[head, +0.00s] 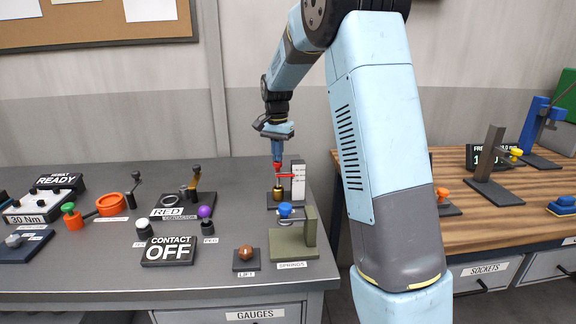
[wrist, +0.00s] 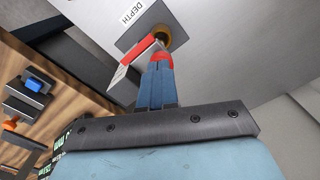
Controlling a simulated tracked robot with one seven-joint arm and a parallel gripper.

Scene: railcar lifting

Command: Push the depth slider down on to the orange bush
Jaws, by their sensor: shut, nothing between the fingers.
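The depth gauge stands at the back right of the grey bench in the head view, with a white scale plate (head: 298,180) on a dark base. Its red depth slider (head: 279,169) is upright beside the scale, with a red pointer across the plate. The orange-gold bush (head: 278,195) sits below on the base; a gap shows between slider and bush. My gripper (head: 277,159) is shut, pointing down, directly above the slider's red top and seemingly touching it. In the wrist view my blue fingers (wrist: 157,75) meet the red slider (wrist: 160,57), with the bush (wrist: 162,35) partly hidden beyond.
A green springs stand (head: 293,240) with a blue knob (head: 284,210) is just in front of the gauge. A purple knob (head: 205,212) and the contact sign (head: 168,250) lie left. A wooden bench (head: 475,205) stands right, beyond a gap.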

